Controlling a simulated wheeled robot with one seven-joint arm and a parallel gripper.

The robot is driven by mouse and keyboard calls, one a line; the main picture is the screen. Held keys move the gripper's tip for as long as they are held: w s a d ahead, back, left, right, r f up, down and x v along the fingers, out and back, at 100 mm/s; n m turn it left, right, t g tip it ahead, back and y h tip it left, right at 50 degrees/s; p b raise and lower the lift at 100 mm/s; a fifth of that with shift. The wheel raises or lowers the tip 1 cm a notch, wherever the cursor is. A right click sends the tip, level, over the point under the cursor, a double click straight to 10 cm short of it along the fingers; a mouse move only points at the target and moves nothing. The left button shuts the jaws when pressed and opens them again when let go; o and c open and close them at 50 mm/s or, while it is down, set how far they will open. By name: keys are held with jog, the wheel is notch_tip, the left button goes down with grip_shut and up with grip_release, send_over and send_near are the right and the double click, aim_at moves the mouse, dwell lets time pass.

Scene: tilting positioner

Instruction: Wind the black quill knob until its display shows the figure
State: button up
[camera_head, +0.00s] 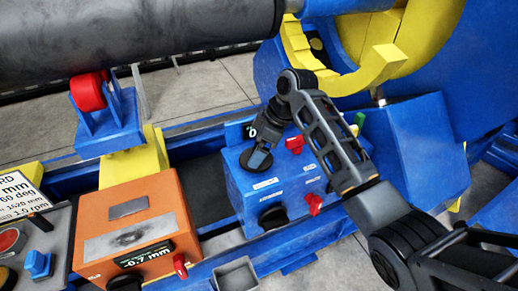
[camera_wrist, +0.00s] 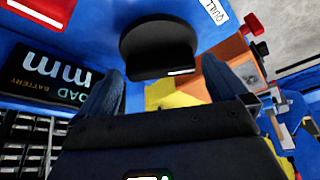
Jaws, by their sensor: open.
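The black quill knob (camera_wrist: 158,42) is a round disc with a white mark on its rim, on a blue panel beside a label partly reading "QUILL" in the wrist view. In the head view a dark knob (camera_head: 257,165) shows under my gripper (camera_head: 262,145) on the blue box. My gripper (camera_wrist: 162,75) is open, its two fingers on either side of the knob's near edge; I cannot tell whether they touch it. A dark display (camera_wrist: 65,72) in the wrist view shows "mm", its digits out of frame. In the head view the blue box's display (camera_head: 250,130) is mostly hidden, with only a "0" readable.
The blue box (camera_head: 235,190) also bears a second black knob (camera_head: 273,217) and red knobs (camera_head: 314,203). An orange box (camera_head: 135,225) with a display (camera_head: 143,254) reading "-0.7 mm" stands left. A large grey cylinder (camera_head: 130,35) and yellow ring (camera_head: 300,50) lie behind.

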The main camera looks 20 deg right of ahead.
jog(key=shift+w+a+f, duration=0.1)
jog(key=shift+a+f, duration=0.1)
jog(key=shift+f, duration=0.35)
jog(key=c, duration=0.8)
jog(key=shift+c, duration=0.2)
jog(key=shift+r+p, duration=0.1)
jog(key=shift+p, duration=0.2)
